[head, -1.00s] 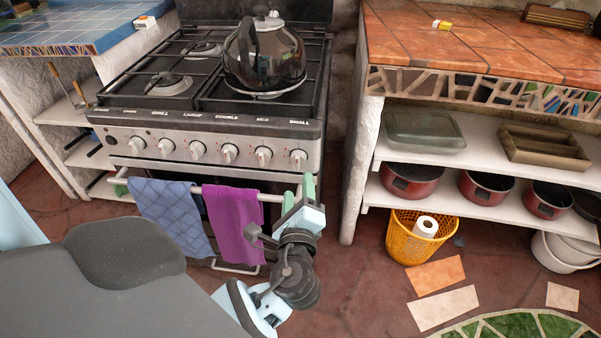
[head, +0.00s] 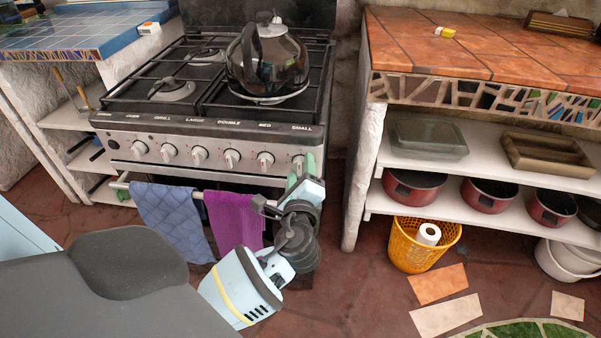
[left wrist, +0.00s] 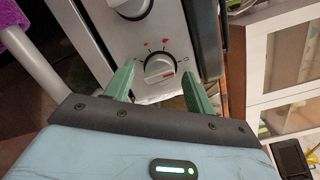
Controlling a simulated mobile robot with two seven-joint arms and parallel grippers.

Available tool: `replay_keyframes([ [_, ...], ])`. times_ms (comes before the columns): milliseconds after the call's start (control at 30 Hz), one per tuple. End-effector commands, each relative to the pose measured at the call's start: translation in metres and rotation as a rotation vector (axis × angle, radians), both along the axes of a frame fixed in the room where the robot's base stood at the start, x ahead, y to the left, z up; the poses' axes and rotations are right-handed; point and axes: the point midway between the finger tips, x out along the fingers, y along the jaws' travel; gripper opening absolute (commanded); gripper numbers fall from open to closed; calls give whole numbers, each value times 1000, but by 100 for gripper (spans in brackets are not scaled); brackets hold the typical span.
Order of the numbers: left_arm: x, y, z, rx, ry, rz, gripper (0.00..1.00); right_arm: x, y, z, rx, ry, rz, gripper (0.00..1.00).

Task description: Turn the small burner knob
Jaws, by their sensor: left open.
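The small burner knob is the rightmost knob on the stove (head: 215,125) front, under the "SMALL" label. In the head view my left gripper (head: 301,168) is right at this knob and mostly hides it. In the left wrist view the knob (left wrist: 159,68) is round and silver-white, with red marks on the panel around it. The green fingers of my left gripper (left wrist: 155,88) are open, one on each side of the knob and slightly short of it. I cannot tell whether either finger touches it. My right gripper is not in view.
The medium burner knob (head: 265,160) is just left of the small one. A purple towel (head: 233,218) and a blue towel (head: 172,218) hang on the oven rail below. A kettle (head: 268,62) stands on the stove. Shelves with red pots (head: 414,186) are to the right.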

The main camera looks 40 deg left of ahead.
Motion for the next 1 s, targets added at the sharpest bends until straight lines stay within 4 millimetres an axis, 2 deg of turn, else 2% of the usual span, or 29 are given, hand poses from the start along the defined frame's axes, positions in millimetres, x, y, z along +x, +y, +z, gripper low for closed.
replay_keyframes([
  [133, 0, 0, 0, 0, 0, 0, 52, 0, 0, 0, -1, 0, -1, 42],
  [400, 0, 0, 0, 1, 1, 0, 17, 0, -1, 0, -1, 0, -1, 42],
  [467, 0, 0, 0, 1, 1, 0, 11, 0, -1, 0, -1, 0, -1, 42],
  [767, 0, -1, 0, -37, -21, -1, 11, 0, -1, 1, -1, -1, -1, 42],
  [1000, -1, -1, 1, -162, -96, 0, 11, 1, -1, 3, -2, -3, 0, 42],
])
